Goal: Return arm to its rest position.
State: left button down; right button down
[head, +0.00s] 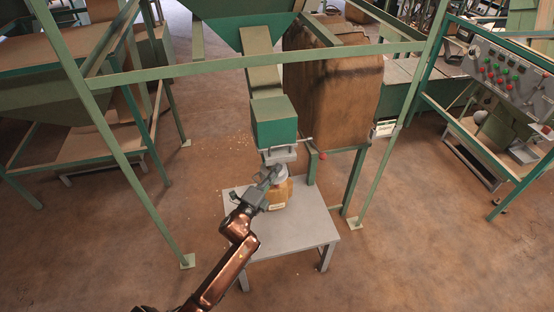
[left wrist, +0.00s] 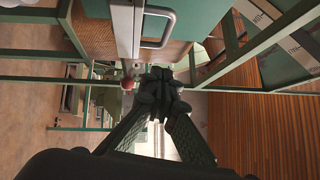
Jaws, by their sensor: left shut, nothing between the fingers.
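My left gripper (head: 268,178) is at the end of my copper-coloured arm, above the small grey table and under the green hopper spout (head: 274,122). Its fingers are together and empty in the left wrist view (left wrist: 160,88). A tan bag or container (head: 279,197) stands on the table just beyond the gripper, which partly covers it; I cannot tell if they touch. My right gripper does not show.
The grey table (head: 300,228) stands below the spout. Green frame posts (head: 130,170) and a crossbar (head: 250,63) surround this place. A red knob (head: 323,156) sticks out right of the spout. A control panel (head: 505,72) stands at right. Floor in front is open.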

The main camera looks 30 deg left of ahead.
pick_arm(q)
jog(key=s+f, duration=0.1)
jog(key=s, duration=0.5)
jog(key=s+a+f+n+g+y, duration=0.1)
jog(key=a+f+n+g, duration=0.15)
jog(key=f, duration=0.95)
jog(key=s+a+f+n+g, duration=0.1)
jog(key=f+n+g, duration=0.15)
jog(key=f, duration=0.95)
jog(key=s+f+n+g, duration=0.25)
jog(key=s+f, duration=0.35)
jog(key=f, duration=0.5)
jog(key=s+f+n+g, duration=0.25)
jog(key=s+f, duration=0.25)
jog(key=f, duration=0.6)
jog(key=s+f+n+g, duration=0.4)
jog(key=s+f, duration=1.2)
jog(key=s, duration=0.2)
jog(key=s+d+f+n+g, duration=0.1)
jog(key=s+f, duration=0.2)
jog(key=s, duration=0.6)
jog(key=s+d+f+n+g, duration=0.2)
jog(key=s+f, duration=0.1)
jog(key=s, duration=0.6)
jog(key=s+d+f+n+g, duration=0.1)
jog(key=s+f+n+g, duration=0.1)
jog(key=s, duration=0.7)
jog(key=shift+s+d+f, duration=0.15)
jog(key=shift+s+f, duration=0.05)
jog(key=shift+f, duration=0.5)
